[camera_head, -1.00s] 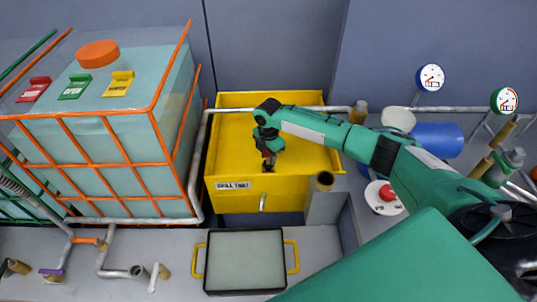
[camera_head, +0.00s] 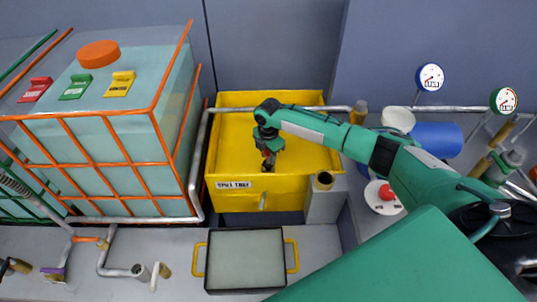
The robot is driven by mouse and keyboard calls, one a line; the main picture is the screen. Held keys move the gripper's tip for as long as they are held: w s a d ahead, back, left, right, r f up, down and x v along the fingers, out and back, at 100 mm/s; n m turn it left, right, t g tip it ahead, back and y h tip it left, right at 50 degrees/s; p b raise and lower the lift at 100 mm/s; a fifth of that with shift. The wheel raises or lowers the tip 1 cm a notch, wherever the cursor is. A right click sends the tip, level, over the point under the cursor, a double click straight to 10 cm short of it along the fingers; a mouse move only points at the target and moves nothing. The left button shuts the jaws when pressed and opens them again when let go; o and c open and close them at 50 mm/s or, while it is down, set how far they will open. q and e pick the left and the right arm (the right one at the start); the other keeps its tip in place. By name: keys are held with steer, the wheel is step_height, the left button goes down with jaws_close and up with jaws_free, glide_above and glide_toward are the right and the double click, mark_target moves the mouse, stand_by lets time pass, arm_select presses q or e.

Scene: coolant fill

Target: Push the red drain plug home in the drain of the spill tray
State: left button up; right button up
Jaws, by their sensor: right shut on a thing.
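The yellow spill tray (camera_head: 235,125) stands at the centre against the back wall, with a label on its front. My right gripper (camera_head: 268,164) reaches down into the tray near its front wall. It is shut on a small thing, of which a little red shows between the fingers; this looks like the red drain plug. The drain is hidden behind the gripper and the tray's front wall, so I cannot tell how the plug sits in it. My left gripper is not in view.
A caged tank (camera_head: 120,130) with an orange cap stands left of the spill tray. A black tray with yellow handles (camera_head: 245,260) lies in front. A blue cylinder (camera_head: 438,140), a red button (camera_head: 387,192) and two gauges (camera_head: 430,78) are on the right.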

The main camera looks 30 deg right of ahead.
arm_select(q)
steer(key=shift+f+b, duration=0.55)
arm_select(e)
steer(key=shift+f, duration=1)
steer(key=o, duration=1)
steer(key=shift+c, duration=0.2)
steer(key=shift+r, duration=0.45)
step_height(320, 180, up, 13)
steer(key=shift+f+b, duration=0.1)
steer(key=shift+b, duration=0.8)
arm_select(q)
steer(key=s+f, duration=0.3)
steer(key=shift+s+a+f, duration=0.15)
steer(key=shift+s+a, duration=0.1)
